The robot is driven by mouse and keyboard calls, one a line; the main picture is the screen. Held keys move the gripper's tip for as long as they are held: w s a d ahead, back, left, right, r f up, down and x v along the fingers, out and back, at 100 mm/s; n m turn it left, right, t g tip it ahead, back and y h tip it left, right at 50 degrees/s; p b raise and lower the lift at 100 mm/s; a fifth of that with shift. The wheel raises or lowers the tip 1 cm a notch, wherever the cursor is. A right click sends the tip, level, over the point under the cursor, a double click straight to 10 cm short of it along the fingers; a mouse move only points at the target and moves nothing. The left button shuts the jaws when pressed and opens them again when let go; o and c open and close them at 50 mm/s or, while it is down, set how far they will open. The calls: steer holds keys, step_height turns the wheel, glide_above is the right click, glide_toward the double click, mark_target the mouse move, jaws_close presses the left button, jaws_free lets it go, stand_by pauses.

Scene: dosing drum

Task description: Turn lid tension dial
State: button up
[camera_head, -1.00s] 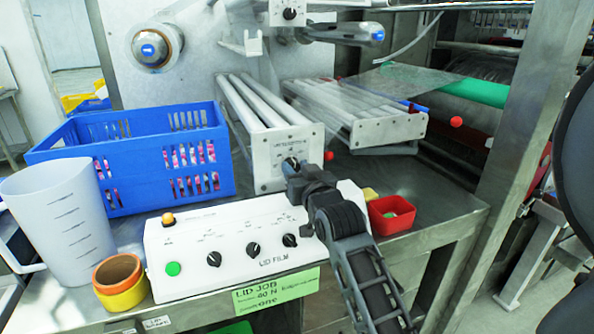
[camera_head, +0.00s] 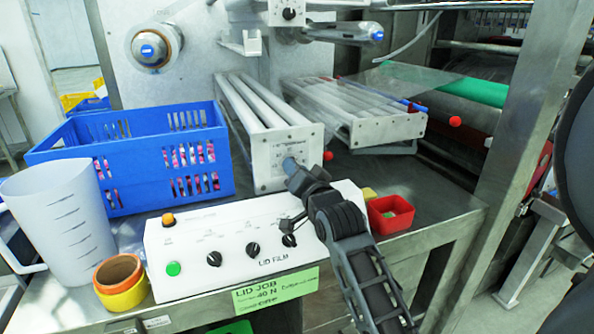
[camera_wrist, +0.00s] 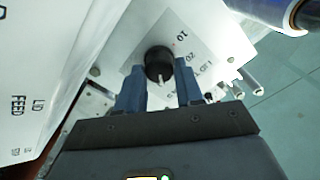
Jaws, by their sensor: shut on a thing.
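The lid tension dial is a round black knob (camera_wrist: 158,60) with a pale pointer on a white plate (camera_wrist: 200,40). Numbers, including 10 and 20, are printed around it. In the wrist view my gripper (camera_wrist: 160,76) has one blue-grey finger on each side of the dial and is shut on it. In the head view my gripper (camera_head: 292,167) reaches the front end plate (camera_head: 268,162) of the roller unit. There the gripper hides the dial. The pointer's exact reading is unclear.
The white LID FILM control box (camera_head: 215,262), with several black knobs, stands below my wrist. A blue crate (camera_head: 130,165), a measuring jug (camera_head: 60,220) and tape rolls (camera_head: 120,282) are to the left. A red bin (camera_head: 390,214) is close on the right.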

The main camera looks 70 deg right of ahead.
steer(key=shift+m, duration=0.7)
steer(key=o, duration=1)
steer(key=b+v, duration=0.1)
steer(key=v, duration=0.5)
steer(key=shift+s+a+f, duration=0.1)
steer(key=shift+s+f, duration=0.05)
steer(key=shift+v, duration=0.75)
